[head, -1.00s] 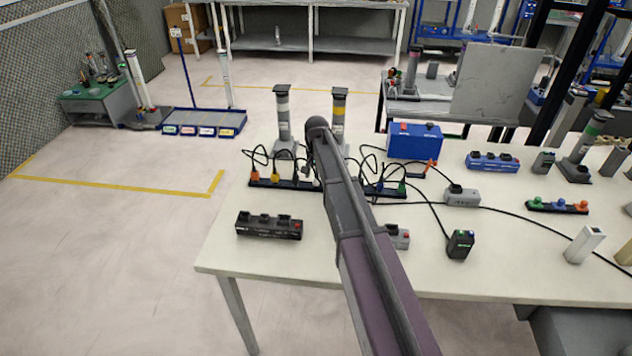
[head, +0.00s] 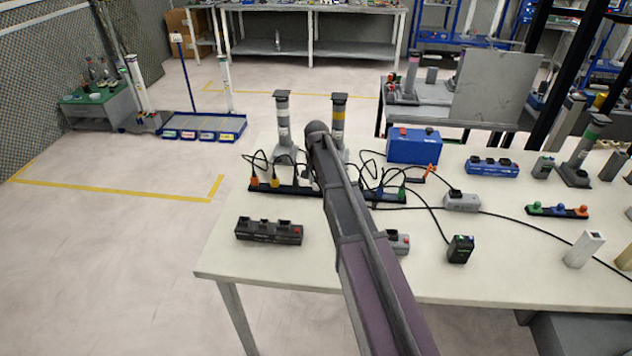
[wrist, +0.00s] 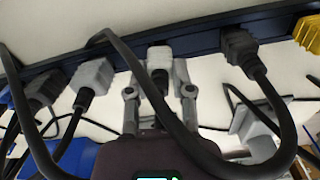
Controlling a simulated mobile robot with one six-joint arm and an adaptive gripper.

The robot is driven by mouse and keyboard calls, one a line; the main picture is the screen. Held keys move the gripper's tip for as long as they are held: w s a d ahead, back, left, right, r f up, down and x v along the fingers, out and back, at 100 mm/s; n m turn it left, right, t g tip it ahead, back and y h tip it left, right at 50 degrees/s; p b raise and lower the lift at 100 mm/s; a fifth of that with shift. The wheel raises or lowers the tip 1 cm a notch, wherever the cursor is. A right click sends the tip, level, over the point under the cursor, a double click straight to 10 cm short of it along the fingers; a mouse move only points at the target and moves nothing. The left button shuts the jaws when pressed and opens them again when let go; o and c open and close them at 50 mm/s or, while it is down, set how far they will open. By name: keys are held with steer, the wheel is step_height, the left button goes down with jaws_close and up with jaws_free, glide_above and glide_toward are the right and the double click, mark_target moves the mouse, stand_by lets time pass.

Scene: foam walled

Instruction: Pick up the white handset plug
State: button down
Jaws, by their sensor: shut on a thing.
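The white plug (wrist: 159,62) is in the middle of the wrist view, at the long dark power strip (wrist: 205,42). My gripper (wrist: 160,88) is shut on it, with one grey finger on each side. The plug's head still meets the strip's edge in the picture; I cannot tell whether it is seated or just clear. In the head view my arm covers my gripper and the white plug, and only parts of the strip (head: 290,188) show beside it.
In the wrist view a grey plug (wrist: 93,78) and a black plug (wrist: 240,48) flank the white one, and a thick black cable loops close by my gripper. In the head view a black multi-socket block (head: 268,231) and a blue box (head: 413,147) stand on the table (head: 330,275).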

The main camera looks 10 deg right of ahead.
mark_target(316, 177)
steer(key=shift+r+p, duration=1.45)
steer(key=shift+r, duration=0.15)
steer(key=s+r+p, duration=0.1)
steer(key=s, duration=1.5)
steer(key=shift+a+r+p, duration=0.3)
steer(key=shift+a, duration=0.15)
